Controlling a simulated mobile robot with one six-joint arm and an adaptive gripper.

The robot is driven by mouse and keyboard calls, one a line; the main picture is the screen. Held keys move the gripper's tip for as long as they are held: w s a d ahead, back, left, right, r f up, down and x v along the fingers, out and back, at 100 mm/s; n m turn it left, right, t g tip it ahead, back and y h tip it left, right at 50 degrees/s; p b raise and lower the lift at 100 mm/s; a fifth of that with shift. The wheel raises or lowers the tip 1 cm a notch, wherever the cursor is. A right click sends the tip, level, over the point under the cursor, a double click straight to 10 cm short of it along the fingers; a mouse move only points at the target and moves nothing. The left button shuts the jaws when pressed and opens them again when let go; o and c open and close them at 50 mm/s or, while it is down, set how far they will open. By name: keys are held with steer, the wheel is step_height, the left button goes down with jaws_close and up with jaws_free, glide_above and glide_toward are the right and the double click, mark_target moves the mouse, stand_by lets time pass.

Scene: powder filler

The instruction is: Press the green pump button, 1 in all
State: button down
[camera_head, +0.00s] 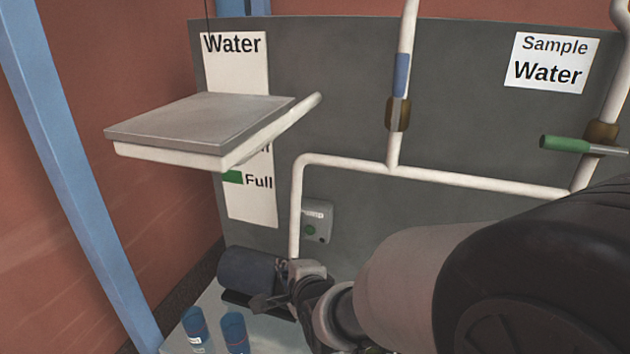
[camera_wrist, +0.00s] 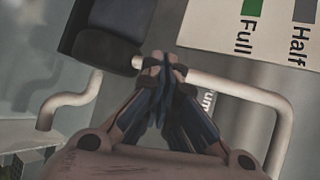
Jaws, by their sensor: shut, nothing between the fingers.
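My gripper (camera_head: 262,302) is low and to the left of the box, in front of the dark pump motor (camera_head: 252,270). In the wrist view my gripper (camera_wrist: 164,66) is shut, with its fingertips together and nothing between them.
A white pipe (camera_head: 295,210) runs up beside the box and across the panel. A flat grey tray (camera_head: 200,120) juts out above left. Two blue bottles (camera_head: 194,325) (camera_head: 234,332) stand at the lower left. A green-handled valve (camera_head: 565,144) is at the right.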

mark_target(310, 231)
steer(key=shift+w+a+f+m, duration=0.1)
steer(key=shift+a+m, duration=0.25)
steer(key=shift+m, duration=0.05)
steer(key=w+d+p, duration=0.2)
steer(key=w+d, duration=0.1)
steer(key=w, duration=0.5)
steer(key=shift+w, duration=0.2)
steer(key=shift+w, duration=0.1)
stand_by(1.4)
steer(key=shift+w+d, duration=0.15)
steer(key=shift+w, duration=0.15)
steer(key=shift+w+d, duration=0.1)
steer(key=shift+w, duration=0.25)
stand_by(0.6)
steer(key=shift+s, duration=0.15)
steer(key=shift+s+a, duration=0.25)
steer(key=shift+s, duration=0.4)
